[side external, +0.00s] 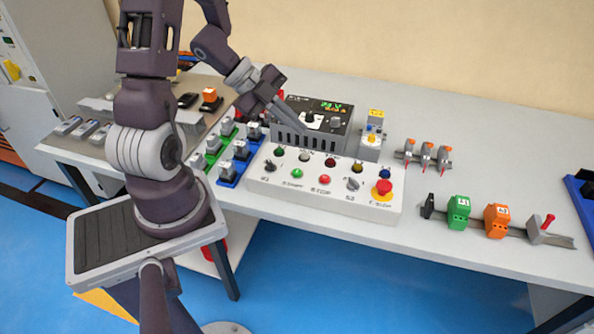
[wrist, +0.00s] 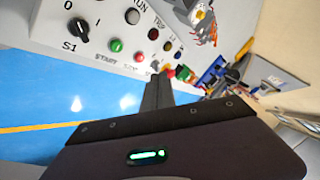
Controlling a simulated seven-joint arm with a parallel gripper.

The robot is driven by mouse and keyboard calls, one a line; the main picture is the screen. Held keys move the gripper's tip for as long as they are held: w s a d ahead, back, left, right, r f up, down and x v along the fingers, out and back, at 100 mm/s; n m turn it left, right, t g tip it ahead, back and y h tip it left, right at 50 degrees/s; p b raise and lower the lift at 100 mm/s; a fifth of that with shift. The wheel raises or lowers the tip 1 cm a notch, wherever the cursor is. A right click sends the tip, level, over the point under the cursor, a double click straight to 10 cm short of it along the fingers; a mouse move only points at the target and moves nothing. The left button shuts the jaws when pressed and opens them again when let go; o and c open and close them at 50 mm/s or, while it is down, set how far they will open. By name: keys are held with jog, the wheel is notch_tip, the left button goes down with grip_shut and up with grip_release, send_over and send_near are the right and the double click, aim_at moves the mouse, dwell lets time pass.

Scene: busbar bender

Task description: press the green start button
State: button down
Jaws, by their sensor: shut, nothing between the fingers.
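The green start button (side external: 297,173) is a small round cap in the front row of the white control box (side external: 255,186), between a black S1 knob and a red button. The wrist view shows the green button (wrist: 115,45) above the label START, up and left of my fingertips. My gripper (side external: 305,129) is shut and empty. In the side view its fingers slant down to the right, above and behind the box, in front of the dark power supply. The fingers (wrist: 162,78) point away from my camera in the wrist view. The gripper looks apart from the button.
The red stop button (side external: 324,179) and a red mushroom button (side external: 383,187) sit right of the green one. A black knob (side external: 269,165) is to its left. Several indicator lamps line the back row. A dark power supply (side external: 325,112) stands behind the box.

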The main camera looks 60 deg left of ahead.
aim_at(293, 171)
jog(key=shift+s+d+f+h, duration=0.15)
jog(key=shift+s+d+h, duration=0.15)
jog(key=shift+s+h, duration=0.15)
jog(key=shift+f, duration=4.4)
jog(key=shift+f, duration=0.4)
jog(key=shift+f, duration=0.4)
jog(key=shift+r, duration=0.8)
